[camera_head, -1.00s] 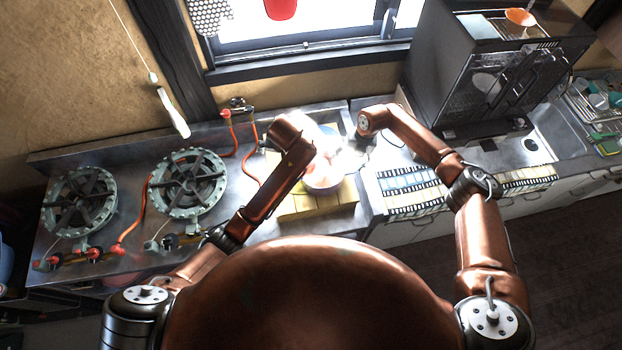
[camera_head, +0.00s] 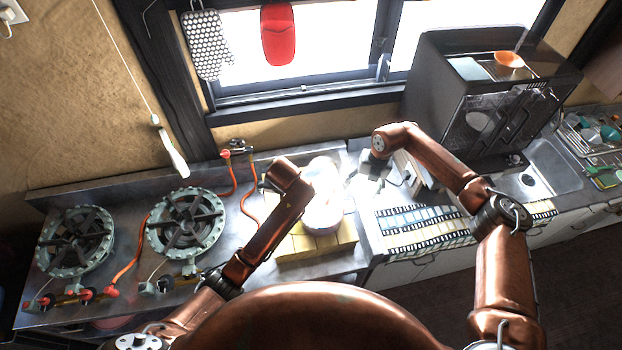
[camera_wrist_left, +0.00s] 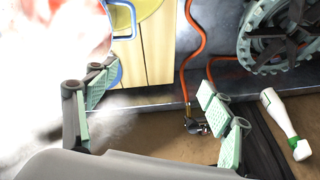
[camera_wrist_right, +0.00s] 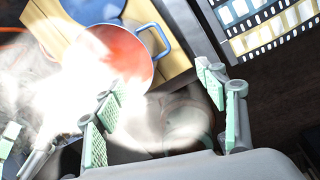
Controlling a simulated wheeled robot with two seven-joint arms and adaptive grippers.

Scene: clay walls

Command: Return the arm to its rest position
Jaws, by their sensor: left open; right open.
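My right gripper (camera_head: 370,186) is open and empty, above the counter just right of the steaming pot (camera_head: 322,212). In the right wrist view, the open fingers (camera_wrist_right: 168,112) have nothing between them but steam and glare. My left arm reaches to the pot's left side; its gripper is lost in the glare in the head view. In the left wrist view, the left fingers (camera_wrist_left: 155,112) are wide apart and empty. The pot, reddish inside with a blue rim and handle (camera_wrist_right: 128,52), stands on a yellow wooden board (camera_head: 290,246); steam partly hides it.
Two gas burners (camera_head: 186,222) with orange hoses are at left. A film-strip patterned mat (camera_head: 420,222) lies on the counter.

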